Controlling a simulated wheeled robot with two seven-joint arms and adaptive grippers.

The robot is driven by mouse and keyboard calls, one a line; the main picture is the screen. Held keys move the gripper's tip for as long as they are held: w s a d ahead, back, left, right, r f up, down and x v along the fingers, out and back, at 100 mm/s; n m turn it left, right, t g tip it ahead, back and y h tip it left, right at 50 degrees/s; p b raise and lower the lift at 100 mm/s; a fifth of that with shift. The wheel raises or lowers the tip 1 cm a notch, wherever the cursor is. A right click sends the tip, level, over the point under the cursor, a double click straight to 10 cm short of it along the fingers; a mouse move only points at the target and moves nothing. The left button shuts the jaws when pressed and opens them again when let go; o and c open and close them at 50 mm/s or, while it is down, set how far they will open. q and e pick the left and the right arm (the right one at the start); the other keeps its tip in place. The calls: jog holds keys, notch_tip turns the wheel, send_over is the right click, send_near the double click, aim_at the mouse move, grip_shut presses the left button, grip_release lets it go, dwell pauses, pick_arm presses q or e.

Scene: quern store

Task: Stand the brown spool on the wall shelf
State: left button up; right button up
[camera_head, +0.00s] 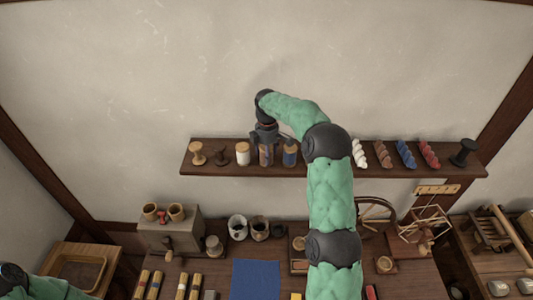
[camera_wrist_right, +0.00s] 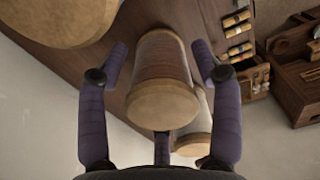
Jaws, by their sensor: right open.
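The brown spool (camera_head: 266,158) stands upright on the wall shelf (camera_head: 335,169), between a white spool (camera_head: 243,153) and a blue spool (camera_head: 289,158). It has pale wooden ends; in the right wrist view the brown spool (camera_wrist_right: 160,70) sits between the two fingers. My right gripper (camera_head: 272,148) is open around it, with small gaps visible on both sides in the wrist view. In the head view the gripper partly hides the spool. My left arm shows only at the lower left corner; its gripper is out of frame.
An empty wooden spool (camera_head: 197,153) and a dark one (camera_head: 221,156) stand to the left. Below is a cluttered bench with a blue mat (camera_head: 255,280).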

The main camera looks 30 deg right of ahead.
jog(key=shift+r, duration=0.1)
notch_tip(320, 180, up, 12)
jog(key=shift+r+b, duration=0.1)
jog(key=shift+b, duration=0.85)
dwell(0.8)
